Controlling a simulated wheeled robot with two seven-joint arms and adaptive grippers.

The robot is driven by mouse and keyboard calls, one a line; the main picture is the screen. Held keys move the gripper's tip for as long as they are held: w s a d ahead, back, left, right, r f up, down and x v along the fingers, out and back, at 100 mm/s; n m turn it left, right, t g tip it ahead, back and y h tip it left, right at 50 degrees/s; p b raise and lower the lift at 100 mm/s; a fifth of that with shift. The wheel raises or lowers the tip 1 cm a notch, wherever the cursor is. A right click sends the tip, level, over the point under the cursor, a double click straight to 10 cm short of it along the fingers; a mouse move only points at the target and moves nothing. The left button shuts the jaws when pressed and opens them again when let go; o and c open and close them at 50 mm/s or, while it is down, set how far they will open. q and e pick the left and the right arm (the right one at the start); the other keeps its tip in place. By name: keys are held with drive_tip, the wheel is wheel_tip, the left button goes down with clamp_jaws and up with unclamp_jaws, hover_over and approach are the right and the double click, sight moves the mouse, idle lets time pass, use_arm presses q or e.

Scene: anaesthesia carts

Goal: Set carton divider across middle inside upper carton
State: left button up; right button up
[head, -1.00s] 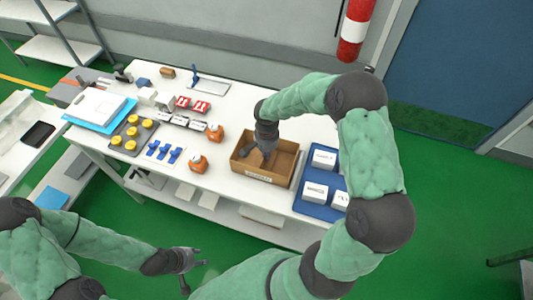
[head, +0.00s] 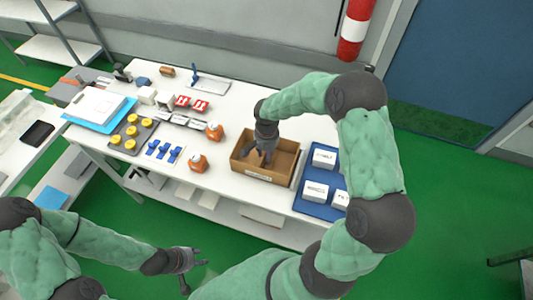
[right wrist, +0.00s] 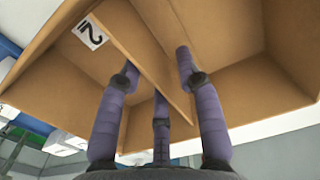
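The open brown carton (head: 285,179) stands on the white table, with a small label on its front wall. In the right wrist view its inside (right wrist: 240,90) fills the picture. The brown divider (right wrist: 135,45), a thin upright panel, stands inside it and splits the space. My right gripper (head: 259,158) points down into the carton. In the right wrist view its fingers (right wrist: 156,65) are spread on both sides of the divider, apparently apart from it. The divider's bottom edge is hard to judge. My left gripper (head: 195,267) is open and empty in front of the table.
A blue tray (head: 298,206) with white boxes stands close to the carton's right. Some table behind the carton is clear.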

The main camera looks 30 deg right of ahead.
wheel_tip(320, 180, up, 12)
idle(0.6)
